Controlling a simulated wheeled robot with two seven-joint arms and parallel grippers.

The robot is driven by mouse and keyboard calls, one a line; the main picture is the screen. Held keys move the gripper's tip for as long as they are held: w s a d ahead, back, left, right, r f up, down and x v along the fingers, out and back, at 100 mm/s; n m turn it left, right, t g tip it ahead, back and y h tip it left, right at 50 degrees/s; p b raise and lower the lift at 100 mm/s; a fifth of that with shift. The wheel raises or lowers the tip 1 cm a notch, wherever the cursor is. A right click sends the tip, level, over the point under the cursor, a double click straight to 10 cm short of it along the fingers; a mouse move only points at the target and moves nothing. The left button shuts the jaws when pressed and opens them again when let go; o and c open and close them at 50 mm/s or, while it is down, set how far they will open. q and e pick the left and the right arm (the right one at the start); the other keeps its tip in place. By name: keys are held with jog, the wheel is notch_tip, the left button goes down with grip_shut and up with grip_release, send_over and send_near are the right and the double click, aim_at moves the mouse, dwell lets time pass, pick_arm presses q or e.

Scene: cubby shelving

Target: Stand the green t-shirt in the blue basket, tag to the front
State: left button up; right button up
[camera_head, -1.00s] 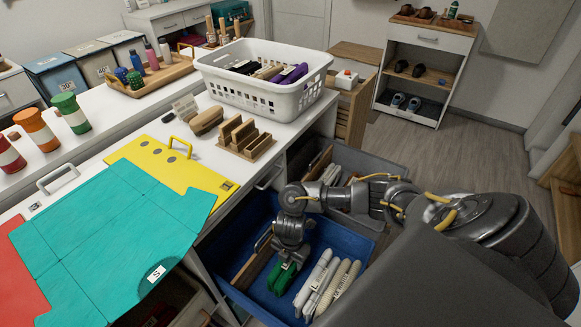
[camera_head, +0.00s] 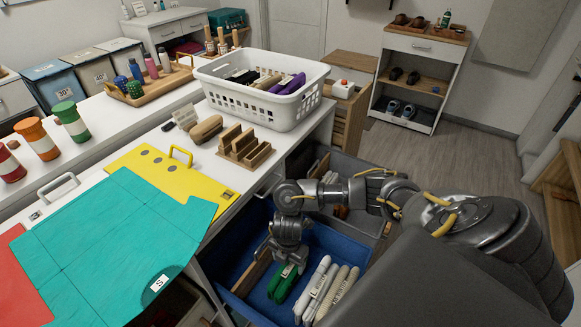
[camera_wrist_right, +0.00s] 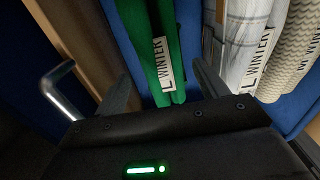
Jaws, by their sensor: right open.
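The green folded t-shirt (camera_head: 281,289) stands on edge in the blue basket (camera_head: 353,250), a drawer-like bin below the counter. In the right wrist view the green t-shirt (camera_wrist_right: 150,38) has a white tag reading "L WINTER" on its near edge. My right gripper (camera_head: 287,266) points down just above the shirt. In the wrist view my right gripper (camera_wrist_right: 163,88) is open, one finger on each side of the shirt's near end; whether they touch it is unclear. My left gripper is not in view.
White and cream folded shirts (camera_head: 330,290) stand right of the green one; a wooden divider (camera_head: 250,273) stands left. A teal shirt (camera_head: 100,245) tagged "S" lies flat on the counter near a yellow board (camera_head: 150,170). A white basket (camera_head: 262,105) and wooden rack (camera_head: 243,147) stand behind.

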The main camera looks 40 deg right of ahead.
notch_tip(320, 180, up, 6)
jog(key=p, duration=0.2)
jog(key=shift+w+a+f+p, duration=0.1)
jog(key=shift+a+f+p, duration=0.05)
jog(key=shift+p, duration=0.15)
pick_arm(q)
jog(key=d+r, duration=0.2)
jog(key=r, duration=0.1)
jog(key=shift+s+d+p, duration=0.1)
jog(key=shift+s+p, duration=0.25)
jog(key=shift+p, duration=0.05)
pick_arm(e)
jog(key=shift+r, duration=0.9)
